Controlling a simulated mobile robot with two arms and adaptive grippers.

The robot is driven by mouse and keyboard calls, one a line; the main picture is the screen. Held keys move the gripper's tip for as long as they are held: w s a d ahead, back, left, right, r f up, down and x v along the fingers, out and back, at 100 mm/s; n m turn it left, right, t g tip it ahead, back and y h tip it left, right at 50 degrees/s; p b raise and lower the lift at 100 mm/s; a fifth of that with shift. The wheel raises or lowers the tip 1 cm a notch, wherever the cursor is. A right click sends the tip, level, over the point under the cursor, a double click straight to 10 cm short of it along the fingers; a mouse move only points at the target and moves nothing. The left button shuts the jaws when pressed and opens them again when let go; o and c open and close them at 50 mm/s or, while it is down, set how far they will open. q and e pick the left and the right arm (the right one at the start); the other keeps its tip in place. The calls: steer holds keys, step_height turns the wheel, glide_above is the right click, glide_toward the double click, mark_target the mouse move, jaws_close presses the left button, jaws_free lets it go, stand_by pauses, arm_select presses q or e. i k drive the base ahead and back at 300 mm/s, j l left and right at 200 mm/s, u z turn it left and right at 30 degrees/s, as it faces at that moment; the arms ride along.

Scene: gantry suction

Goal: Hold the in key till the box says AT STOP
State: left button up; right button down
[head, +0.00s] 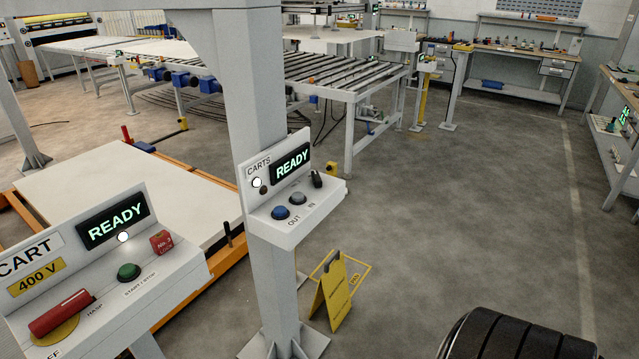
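The CARTS box (292,188) is mounted on a grey post, and its green display (292,162) reads READY. On its sloped panel are a blue key (281,212) nearer the OUT lettering and a grey key (298,198) nearer the IN lettering. A black knob or lever (316,180) sits at the panel's right end. A white lamp (257,182) shows left of the display. Nothing touches the keys.
A CART 400 V box (172,276) at lower left also reads READY and carries a green START/STOP button (129,272) and a red handle (61,312). A yellow floor sign (336,292) stands beside the post (270,300). The floor (470,200) to the right is open.

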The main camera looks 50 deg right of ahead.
mark_target(297, 197)
steer(key=z, duration=1.3)
